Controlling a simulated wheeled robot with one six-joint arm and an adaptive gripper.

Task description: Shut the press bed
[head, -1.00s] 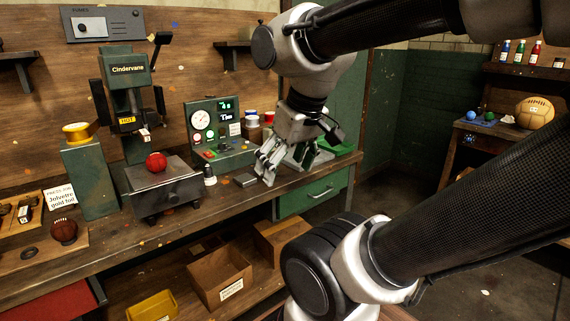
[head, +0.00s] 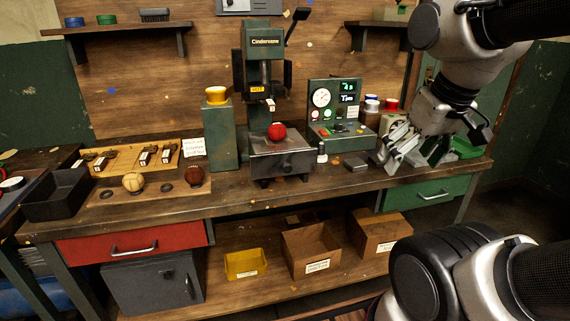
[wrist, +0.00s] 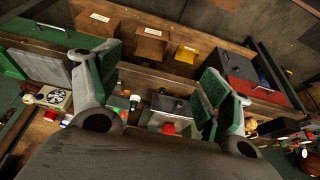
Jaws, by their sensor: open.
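The press (head: 264,70), marked Cindervane, stands upright at the back of the workbench. Its grey bed (head: 283,158) sticks out in front of and below the press head, with a red ball (head: 277,132) on top. The bed has a dark knob on its front face. My gripper (head: 402,150) is open and empty above the right part of the bench, to the right of the control box and apart from the bed. In the wrist view, the bed (wrist: 168,106) and the red ball (wrist: 168,128) show between my spread fingers (wrist: 160,90).
A control box (head: 336,115) with a gauge stands right of the press. A green pillar (head: 220,135) with a gold foil roll (head: 216,95) stands left. A ball board (head: 150,195) and a black tray (head: 58,195) lie further left. A small grey block (head: 356,164) lies near the bench front.

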